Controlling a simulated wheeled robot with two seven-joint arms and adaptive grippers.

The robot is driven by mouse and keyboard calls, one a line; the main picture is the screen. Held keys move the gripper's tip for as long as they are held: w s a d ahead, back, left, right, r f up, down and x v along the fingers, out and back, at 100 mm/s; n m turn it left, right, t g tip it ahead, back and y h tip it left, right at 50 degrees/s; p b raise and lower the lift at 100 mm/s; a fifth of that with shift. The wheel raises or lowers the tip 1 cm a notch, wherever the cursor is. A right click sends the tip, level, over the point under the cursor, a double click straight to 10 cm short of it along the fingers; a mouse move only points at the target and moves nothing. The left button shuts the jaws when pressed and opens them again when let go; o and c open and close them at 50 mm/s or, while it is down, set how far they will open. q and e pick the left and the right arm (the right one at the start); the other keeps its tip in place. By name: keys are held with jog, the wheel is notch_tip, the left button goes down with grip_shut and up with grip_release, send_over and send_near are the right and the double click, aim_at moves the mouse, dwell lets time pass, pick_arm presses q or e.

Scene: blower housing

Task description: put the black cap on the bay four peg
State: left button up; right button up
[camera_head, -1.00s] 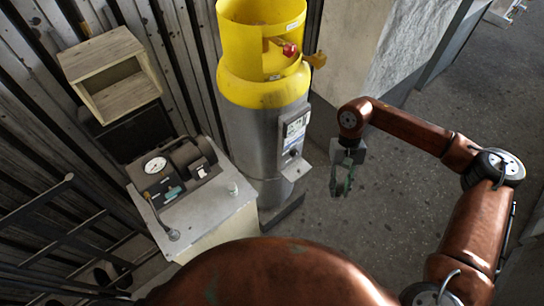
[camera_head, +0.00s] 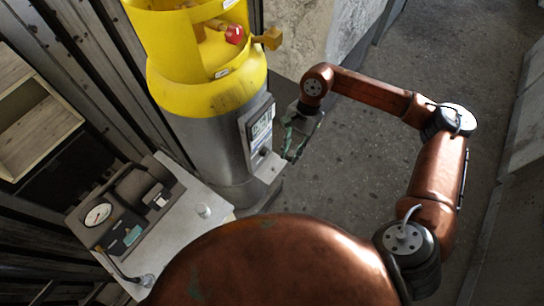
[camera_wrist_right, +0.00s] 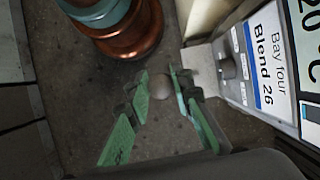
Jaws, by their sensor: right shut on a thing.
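My right gripper (camera_head: 291,155) has green fingers and is beside the grey control panel on the gas cylinder. In the right wrist view its fingers (camera_wrist_right: 160,88) are closed around a small round thing, which I take to be the black cap (camera_wrist_right: 160,87), though it looks greyish there. The held thing is apart from the peg. In the head view the peg (camera_head: 265,152) is small. My left gripper is not in view.
The yellow-topped cylinder (camera_head: 205,80) stands upright against the ribbed wall. A bench (camera_head: 185,220) with a gauge unit (camera_head: 125,212) and a small white knob (camera_head: 203,211) is in front of it. A wooden box (camera_head: 35,120) is at left. The floor (camera_head: 360,160) at right is clear.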

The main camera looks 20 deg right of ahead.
notch_tip(320, 180, down, 4)
jog(key=a+m+t+b, duration=0.2)
jog(key=m+b, duration=0.1)
jog(key=m, duration=0.2)
jog(key=m+t+b, duration=0.4)
jog(key=m+b, duration=0.5)
jog(key=m, duration=0.3)
send_over(270, 168)
jog(key=s+d, duration=0.1)
notch_tip(270, 168, down, 7)
jog(key=shift+r, duration=0.15)
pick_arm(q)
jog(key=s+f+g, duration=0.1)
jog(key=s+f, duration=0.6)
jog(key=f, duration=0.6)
pick_arm(e)
jog(key=shift+f, duration=0.25)
jog(key=shift+f+b, duration=1.3)
jog(key=shift+f, duration=0.65)
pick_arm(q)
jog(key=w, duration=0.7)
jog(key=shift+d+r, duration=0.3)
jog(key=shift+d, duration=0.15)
pick_arm(e)
jog(key=shift+r, duration=0.1)
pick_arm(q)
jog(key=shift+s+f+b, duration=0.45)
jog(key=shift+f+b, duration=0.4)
pick_arm(e)
jog(key=shift+f, duration=1.55)
